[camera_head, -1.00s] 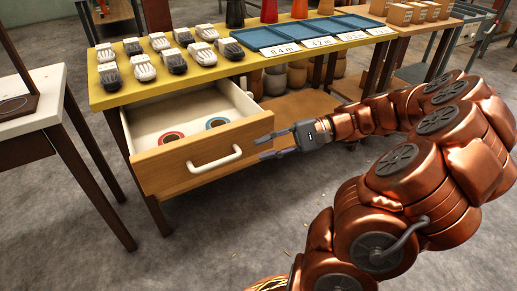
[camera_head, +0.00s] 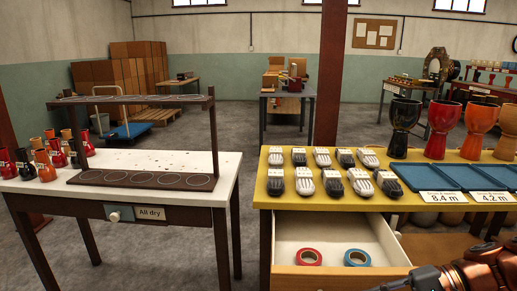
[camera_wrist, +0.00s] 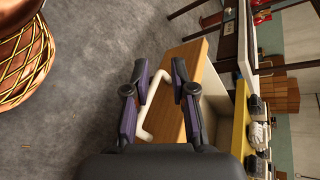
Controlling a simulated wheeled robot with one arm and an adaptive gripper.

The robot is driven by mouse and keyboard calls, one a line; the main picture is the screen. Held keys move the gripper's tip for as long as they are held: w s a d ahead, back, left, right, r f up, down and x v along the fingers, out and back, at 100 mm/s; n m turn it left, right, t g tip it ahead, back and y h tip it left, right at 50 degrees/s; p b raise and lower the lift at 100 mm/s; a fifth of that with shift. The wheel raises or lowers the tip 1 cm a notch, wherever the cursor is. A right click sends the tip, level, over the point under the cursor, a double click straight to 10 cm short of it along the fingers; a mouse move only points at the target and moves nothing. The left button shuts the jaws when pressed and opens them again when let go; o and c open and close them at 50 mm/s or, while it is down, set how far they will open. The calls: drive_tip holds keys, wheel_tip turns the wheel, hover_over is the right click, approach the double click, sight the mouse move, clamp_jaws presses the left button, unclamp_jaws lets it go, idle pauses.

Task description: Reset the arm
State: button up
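My gripper (camera_wrist: 159,68) is open, its two dark fingers spread apart with nothing held between them. The white handle (camera_wrist: 150,115) of the drawer shows behind the fingers in the wrist view; the gripper appears apart from it. The wooden drawer (camera_head: 345,279) under the yellow table is pulled open. A red tape roll (camera_head: 309,257) and a blue tape roll (camera_head: 357,258) lie inside it. In the head view only part of my copper arm shows at the lower right corner, with the fingers mostly cut off by the lower edge.
The yellow table (camera_head: 273,207) carries several dark and white shuttle-like items, blue trays (camera_head: 428,178) and goblet drums (camera_head: 441,128). A white table (camera_head: 150,160) with a rack (camera_head: 137,182) and small drums stands left. Grey floor (camera_wrist: 90,70) is open beside the drawer.

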drive_tip(key=s+a+r+n+g+h+p, duration=0.55)
drive_tip(key=s+a+r+p, duration=0.35)
drive_tip(key=r+p, duration=0.5)
drive_tip(key=s+d+r+n+t+h+p, duration=0.2)
drive_tip(key=s+d+r+h+p, duration=0.2)
drive_tip(key=s+r+h+p, duration=0.3)
wheel_tip(320, 180, up, 5)
drive_tip(key=p, duration=0.9)
drive_tip(key=shift+s+n, duration=0.35)
